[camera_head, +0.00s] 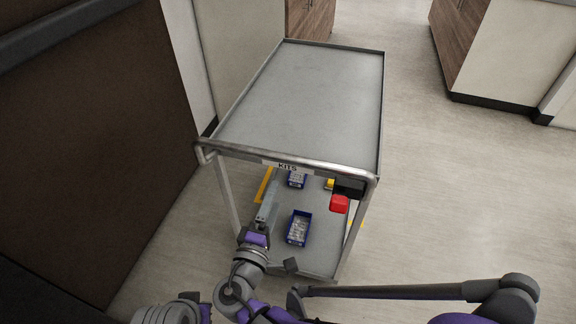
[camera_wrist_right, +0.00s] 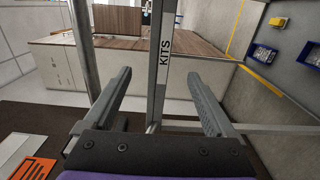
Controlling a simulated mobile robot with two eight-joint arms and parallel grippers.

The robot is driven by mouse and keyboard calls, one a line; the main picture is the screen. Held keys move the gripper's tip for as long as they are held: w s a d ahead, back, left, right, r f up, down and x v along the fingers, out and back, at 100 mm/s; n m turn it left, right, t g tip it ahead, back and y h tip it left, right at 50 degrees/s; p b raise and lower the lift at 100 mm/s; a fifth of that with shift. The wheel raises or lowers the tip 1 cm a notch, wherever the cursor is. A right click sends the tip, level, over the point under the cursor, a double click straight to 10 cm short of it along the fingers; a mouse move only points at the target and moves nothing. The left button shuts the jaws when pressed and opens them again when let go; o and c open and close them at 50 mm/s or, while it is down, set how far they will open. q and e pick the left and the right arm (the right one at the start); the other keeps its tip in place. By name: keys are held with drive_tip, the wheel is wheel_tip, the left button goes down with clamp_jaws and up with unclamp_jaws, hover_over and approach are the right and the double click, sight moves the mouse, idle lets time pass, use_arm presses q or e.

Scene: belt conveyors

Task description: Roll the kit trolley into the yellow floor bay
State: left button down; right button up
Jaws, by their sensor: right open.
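The kit trolley (camera_head: 310,95) stands in front of me with a flat grey top. A metal handle bar (camera_head: 235,153) with a KITS label (camera_head: 287,166) runs across its near end. The label also shows in the right wrist view (camera_wrist_right: 166,33). My right gripper (camera_head: 267,204) is open just below the handle bar, near the label. In the right wrist view the bar lines up between the spread fingers (camera_wrist_right: 159,76); contact cannot be told. Yellow floor tape (camera_head: 265,184) shows through the trolley frame, with a little more at its right side. The rest of the bay is hidden. My left gripper is out of view.
Blue bins with parts (camera_head: 298,228) sit on the lower shelf. A red block (camera_head: 339,204) and a black box hang at the handle's right end. A dark brown panel (camera_head: 90,130) stands close on the left. Wood-fronted counters (camera_head: 470,45) stand behind. Floor (camera_head: 460,190) is clear on the right.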

drive_tip(key=x, duration=1.3)
drive_tip(key=shift+w+d, duration=0.1)
drive_tip(key=shift+w, duration=0.2)
clamp_jaws()
drive_tip(key=shift+f, duration=0.1)
